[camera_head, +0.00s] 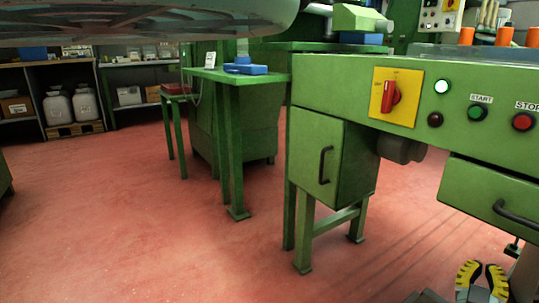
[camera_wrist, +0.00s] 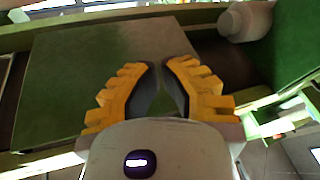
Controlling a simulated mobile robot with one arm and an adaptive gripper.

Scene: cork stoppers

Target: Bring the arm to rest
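My gripper (camera_head: 483,273) is low at the right edge of the head view, in front of the green machine (camera_head: 450,88) and close to its lower drawer front. Its two yellow fingers with dark inner pads point up. In the wrist view my gripper (camera_wrist: 159,68) shows the fingers leaning toward each other, with a narrow gap between their tips. Nothing is held between them. Most of my arm is out of the head view, so its full pose is hidden.
The machine carries a red-yellow switch (camera_head: 390,95), buttons, a cabinet (camera_head: 330,155) and a drawer handle (camera_head: 515,213) near my gripper. Orange cylinders (camera_head: 504,37) stand on top. A green table (camera_head: 235,75) and shelves with white jugs (camera_head: 57,108) are behind. The red floor (camera_head: 130,220) is clear at left.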

